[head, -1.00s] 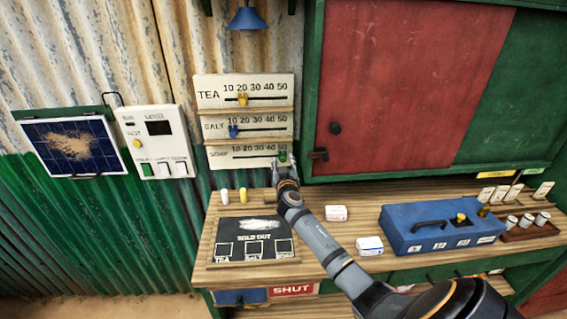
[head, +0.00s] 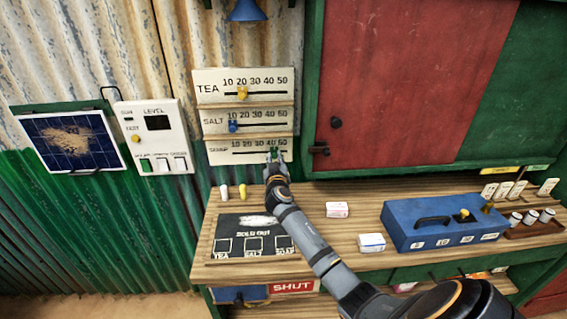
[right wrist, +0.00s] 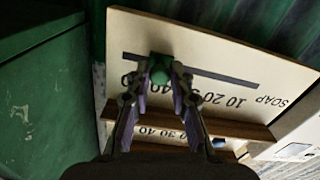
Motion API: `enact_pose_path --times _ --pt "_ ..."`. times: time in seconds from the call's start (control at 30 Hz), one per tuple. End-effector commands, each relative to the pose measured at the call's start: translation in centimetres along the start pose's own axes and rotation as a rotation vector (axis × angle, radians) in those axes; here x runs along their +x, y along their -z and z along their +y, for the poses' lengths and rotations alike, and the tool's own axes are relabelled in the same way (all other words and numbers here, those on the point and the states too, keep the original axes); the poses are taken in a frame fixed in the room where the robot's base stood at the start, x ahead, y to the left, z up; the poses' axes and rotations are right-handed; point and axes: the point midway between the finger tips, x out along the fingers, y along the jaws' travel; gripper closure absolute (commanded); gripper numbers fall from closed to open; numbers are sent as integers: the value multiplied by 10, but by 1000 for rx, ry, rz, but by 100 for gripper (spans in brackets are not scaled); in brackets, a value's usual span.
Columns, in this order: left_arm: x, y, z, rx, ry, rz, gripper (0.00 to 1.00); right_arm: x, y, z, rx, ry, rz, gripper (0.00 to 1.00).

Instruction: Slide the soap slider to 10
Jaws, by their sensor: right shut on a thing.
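The soap slider's green knob (head: 274,153) sits on the bottom board, the soap scale (head: 220,158), in the head view. It is near the 40 mark. My right gripper (head: 275,160) reaches up from below and is shut on this knob. In the right wrist view the scale appears upside down, and the green knob (right wrist: 160,70) is between the two fingertips of my right gripper (right wrist: 162,80). The dark slot (right wrist: 215,75) runs on from the knob toward the 10 end. My left gripper is not in view.
Above are the tea scale with its yellow knob (head: 242,93) and the salt scale with its blue knob (head: 233,126). A red and green cupboard (head: 400,90) stands to the right. The counter below holds a blue box (head: 440,232) and a black board (head: 235,252).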

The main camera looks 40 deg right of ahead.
Motion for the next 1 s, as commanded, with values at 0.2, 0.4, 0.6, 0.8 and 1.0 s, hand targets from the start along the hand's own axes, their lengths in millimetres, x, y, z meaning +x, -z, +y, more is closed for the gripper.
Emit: enact_pose_path --times 0.2,0.4,0.6,0.8,1.0 --pt "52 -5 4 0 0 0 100 0 3 -60 10 4 3 100" --pt "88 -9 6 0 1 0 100 0 14 -103 5 3 2 100" --pt "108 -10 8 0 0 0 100 0 24 -128 2 2 1 100" --pt "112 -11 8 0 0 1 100 0 29 -136 1 2 -1 100" --pt "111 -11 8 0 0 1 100 0 30 -136 2 3 -1 100"
